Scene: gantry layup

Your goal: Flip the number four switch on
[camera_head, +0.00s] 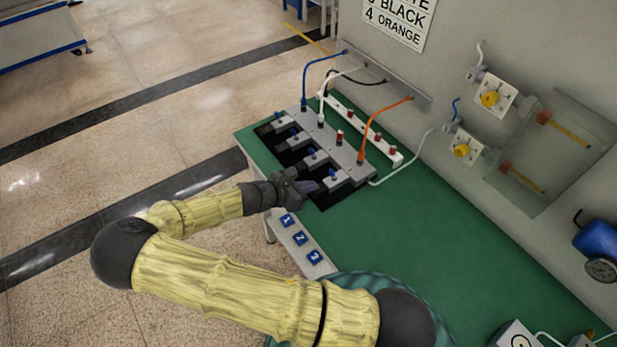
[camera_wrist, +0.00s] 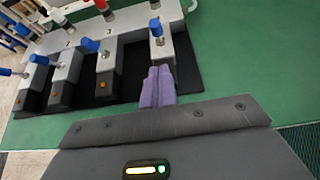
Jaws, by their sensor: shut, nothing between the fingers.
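The switch bank (camera_head: 347,155) is a grey unit on the green bench, with a row of grey switch blocks carrying blue-tipped levers. The sign (camera_head: 396,18) on the wall reads "4 ORANGE", and the orange cable (camera_head: 377,122) plugs in at the near end. The switch at that near end (camera_head: 333,176) has a blue-tipped lever, seen in the wrist view (camera_wrist: 155,27) standing up from its block. My gripper (camera_head: 309,187) is shut and empty. Its purple fingers (camera_wrist: 159,72) are just in front of that block and hide its front; I cannot tell whether they touch it.
Further switch levers (camera_wrist: 89,44) stand to the left in the wrist view. A white strip with red knobs (camera_head: 378,139) lies behind the bank. Blue tiles numbered 1, 2, 3 (camera_head: 300,238) sit on the front edge.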

